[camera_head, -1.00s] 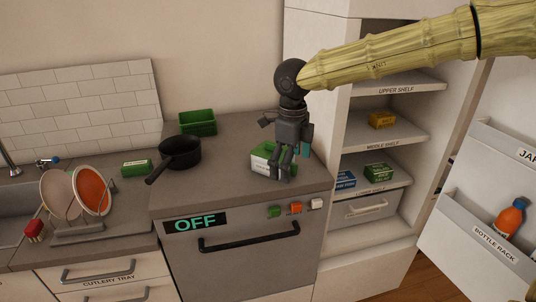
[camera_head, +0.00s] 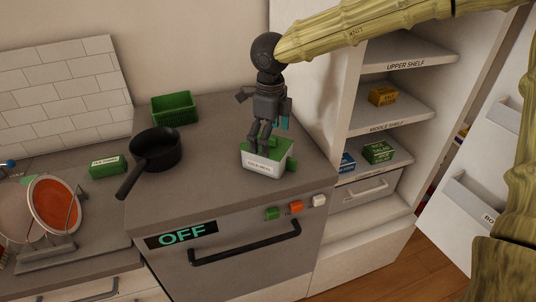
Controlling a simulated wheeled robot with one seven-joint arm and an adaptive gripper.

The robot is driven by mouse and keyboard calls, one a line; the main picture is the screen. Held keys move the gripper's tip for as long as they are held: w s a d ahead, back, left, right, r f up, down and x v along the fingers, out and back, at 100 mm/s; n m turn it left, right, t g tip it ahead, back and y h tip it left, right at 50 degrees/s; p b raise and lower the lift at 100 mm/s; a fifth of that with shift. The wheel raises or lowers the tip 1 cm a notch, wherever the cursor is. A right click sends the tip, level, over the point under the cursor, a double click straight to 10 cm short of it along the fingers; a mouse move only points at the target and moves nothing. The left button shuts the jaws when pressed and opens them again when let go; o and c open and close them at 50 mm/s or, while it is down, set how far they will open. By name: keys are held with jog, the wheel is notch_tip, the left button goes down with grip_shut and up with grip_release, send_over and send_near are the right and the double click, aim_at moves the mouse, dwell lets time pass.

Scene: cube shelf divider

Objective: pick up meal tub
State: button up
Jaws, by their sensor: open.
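The meal tub, taken to be the white and green tub (camera_head: 262,164) with a label on its front, stands on the grey counter above the oven. My gripper (camera_head: 260,146) comes down from above on the tub, its dark fingers overlapping the tub's top left in the head view. The fingers are open. I cannot tell whether they touch the tub. The fingers hide part of its top.
A black pan (camera_head: 155,149), a green basket (camera_head: 174,108) and a green box (camera_head: 108,166) stand to the left. Shelves (camera_head: 405,115) with small boxes rise to the right. The counter (camera_head: 210,180) between pan and tub is clear.

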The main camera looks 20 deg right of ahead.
jog(key=shift+w+f, duration=0.1)
jog(key=shift+f, duration=0.2)
jog(key=w+f, duration=0.1)
jog(key=w+f+p, duration=0.1)
jog(key=f, duration=0.1)
jog(key=shift+w+f, duration=0.2)
jog(key=shift+w, duration=0.2)
jog(key=shift+s+f+p, duration=0.4)
jog(key=shift+s+f, duration=0.1)
jog(key=shift+f, duration=0.35)
jog(key=shift+s+f, duration=0.15)
jog(key=shift+f, duration=0.1)
jog(key=shift+w+f, duration=0.45)
jog(key=shift+f, duration=0.15)
jog(key=shift+s+r, duration=0.2)
jog(key=shift+s, duration=0.05)
jog(key=c, duration=1.1)
